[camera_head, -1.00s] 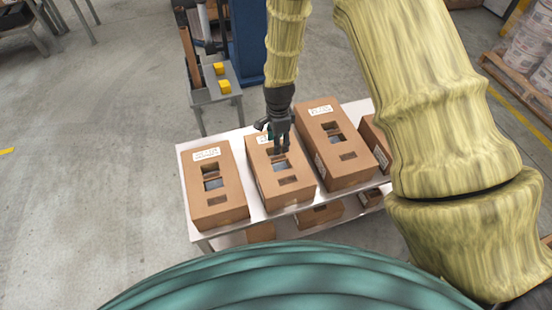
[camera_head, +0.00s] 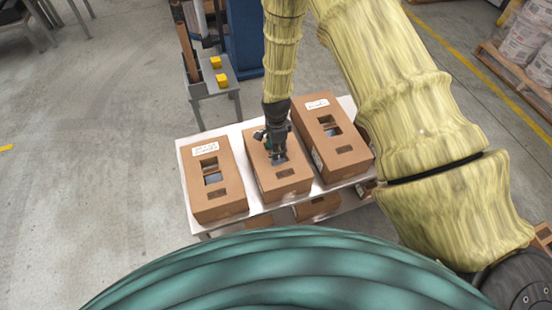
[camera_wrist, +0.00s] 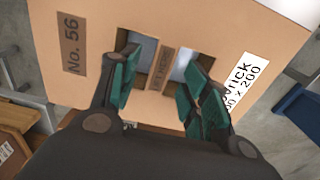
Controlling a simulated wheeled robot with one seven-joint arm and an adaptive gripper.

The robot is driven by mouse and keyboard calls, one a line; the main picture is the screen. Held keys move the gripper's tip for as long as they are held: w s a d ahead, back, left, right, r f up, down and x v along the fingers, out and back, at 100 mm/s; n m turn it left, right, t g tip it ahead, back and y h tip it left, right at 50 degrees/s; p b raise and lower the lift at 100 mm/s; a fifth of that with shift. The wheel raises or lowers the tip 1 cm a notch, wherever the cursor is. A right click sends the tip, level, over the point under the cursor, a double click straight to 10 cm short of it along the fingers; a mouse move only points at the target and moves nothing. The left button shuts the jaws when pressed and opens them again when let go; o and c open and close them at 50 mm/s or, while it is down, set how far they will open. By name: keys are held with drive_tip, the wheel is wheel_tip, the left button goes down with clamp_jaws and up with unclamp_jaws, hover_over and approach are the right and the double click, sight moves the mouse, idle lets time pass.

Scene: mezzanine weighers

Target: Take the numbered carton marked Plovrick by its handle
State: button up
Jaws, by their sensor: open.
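The carton marked "...vrick" (camera_wrist: 215,28) fills the wrist view, its white label (camera_wrist: 245,88) partly cut off and "No. 56" printed on a brown patch (camera_wrist: 72,45). In the head view it is the middle brown carton (camera_head: 283,184) on a white table. A narrow handle strip (camera_wrist: 162,72) runs between two openings in its top. My gripper (camera_wrist: 160,78) is open, with one green-padded finger on either side of the strip, over the openings. How deep the fingertips reach cannot be told. In the head view my gripper (camera_head: 278,157) hides part of the carton's top.
Similar cartons stand close on the left (camera_head: 214,183) and right (camera_head: 334,142). The white table (camera_head: 184,160) has more cartons on a lower level. A grey stand with yellow blocks (camera_head: 222,80) is behind. Open floor lies to the left.

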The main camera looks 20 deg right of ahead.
drive_tip(key=shift+f+p, duration=0.65)
drive_tip(key=shift+f, duration=1)
clamp_jaws()
